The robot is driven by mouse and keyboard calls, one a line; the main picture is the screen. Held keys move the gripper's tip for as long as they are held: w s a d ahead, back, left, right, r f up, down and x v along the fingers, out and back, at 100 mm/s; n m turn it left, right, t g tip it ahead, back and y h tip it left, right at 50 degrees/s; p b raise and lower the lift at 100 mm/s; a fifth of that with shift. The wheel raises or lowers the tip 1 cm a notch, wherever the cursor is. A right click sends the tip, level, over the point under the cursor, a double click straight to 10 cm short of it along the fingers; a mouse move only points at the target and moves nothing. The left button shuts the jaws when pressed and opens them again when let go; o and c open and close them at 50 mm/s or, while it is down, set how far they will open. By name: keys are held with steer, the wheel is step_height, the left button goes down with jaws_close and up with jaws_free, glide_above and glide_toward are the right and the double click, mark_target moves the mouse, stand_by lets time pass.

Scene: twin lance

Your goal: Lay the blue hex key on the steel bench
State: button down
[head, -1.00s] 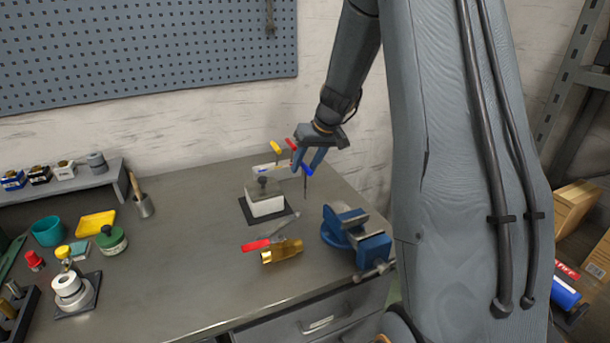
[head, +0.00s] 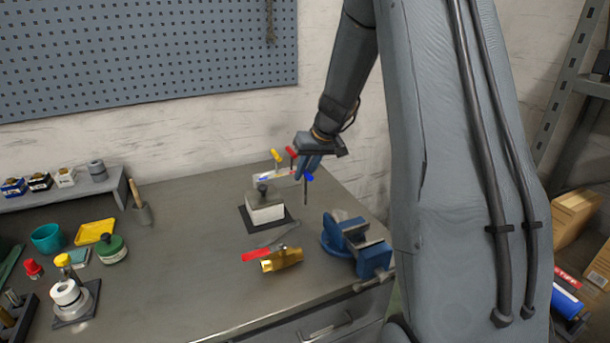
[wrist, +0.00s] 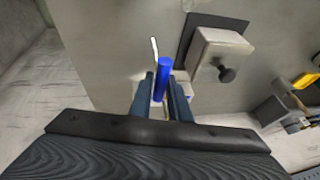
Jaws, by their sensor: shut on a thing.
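The blue hex key has a blue handle (head: 309,177) and a dark shaft hanging down from it. It also shows in the wrist view (wrist: 163,68), where the blue handle stands between my two fingers. My gripper (head: 306,172) is shut on it and holds it above the far right part of the steel bench (head: 190,220). The shaft points roughly straight down, and I cannot tell whether its tip touches the bench. Yellow and red handled keys (head: 277,156) (head: 291,152) stand just behind my gripper, with their lower parts partly hidden.
A white block with a dark knob (head: 266,210) sits on a dark pad left of my gripper. A blue vise (head: 350,240) stands at the right edge. A brass valve with a red lever (head: 282,258) lies in front.

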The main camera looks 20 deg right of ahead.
step_height(320, 180, up, 9)
steer(key=p, duration=0.5)
